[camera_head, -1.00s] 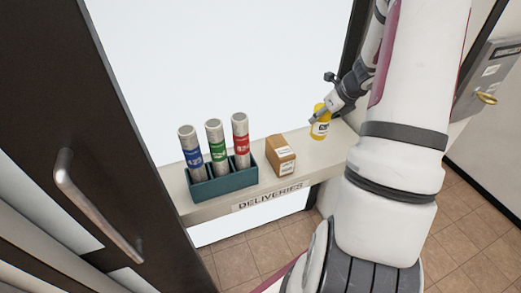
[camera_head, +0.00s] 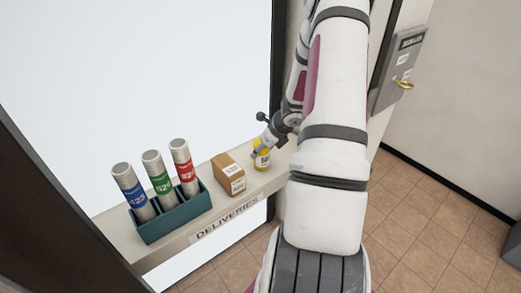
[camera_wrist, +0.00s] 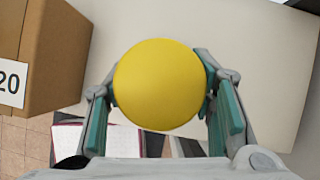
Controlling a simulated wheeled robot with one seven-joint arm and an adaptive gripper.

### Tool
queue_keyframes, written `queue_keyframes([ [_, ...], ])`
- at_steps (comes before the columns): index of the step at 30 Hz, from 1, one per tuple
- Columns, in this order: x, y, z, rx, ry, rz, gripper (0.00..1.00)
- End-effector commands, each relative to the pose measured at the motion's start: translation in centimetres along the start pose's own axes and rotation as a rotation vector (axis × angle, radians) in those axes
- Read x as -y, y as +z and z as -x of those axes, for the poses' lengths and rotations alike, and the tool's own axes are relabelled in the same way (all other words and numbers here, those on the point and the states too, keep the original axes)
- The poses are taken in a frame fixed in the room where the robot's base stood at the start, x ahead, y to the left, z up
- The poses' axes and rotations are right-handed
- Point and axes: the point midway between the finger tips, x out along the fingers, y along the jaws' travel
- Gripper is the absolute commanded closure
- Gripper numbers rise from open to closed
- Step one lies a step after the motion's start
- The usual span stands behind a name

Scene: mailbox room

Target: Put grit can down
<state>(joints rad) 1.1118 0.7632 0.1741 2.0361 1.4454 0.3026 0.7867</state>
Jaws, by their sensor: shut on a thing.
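The grit can (camera_head: 262,161) is a small yellow can with a pale label, upright at the right end of the deliveries shelf (camera_head: 215,215). My gripper (camera_head: 263,150) is shut on it from above and behind, beside my arm. In the wrist view the can's round yellow top (camera_wrist: 160,84) fills the middle, with a teal finger pad on each side. The can's base is at or close to the shelf top; I cannot tell whether it touches.
A brown box (camera_head: 229,175) stands just left of the can. A teal rack (camera_head: 172,222) with three labelled tubes is further left. A grey wall unit (camera_head: 399,70) with a brass handle is at the right. Bare shelf surrounds the can's right side.

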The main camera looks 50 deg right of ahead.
Motion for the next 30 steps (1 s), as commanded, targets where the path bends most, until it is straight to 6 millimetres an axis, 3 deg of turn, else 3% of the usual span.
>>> queue_keyframes([
  [11, 0.0, 0.0, -0.2, 0.001, -0.001, 0.001, 0.96],
  [12, 0.0, -0.1, -0.2, 0.0, 0.0, 0.001, 0.44],
  [14, 0.0, -0.1, -0.1, 0.0, 0.0, 0.001, 0.31],
  [26, 0.0, 0.0, 0.1, 0.001, 0.0, 0.001, 0.31],
  [30, 0.1, 0.1, 1.8, 0.002, -0.003, 0.003, 0.31],
])
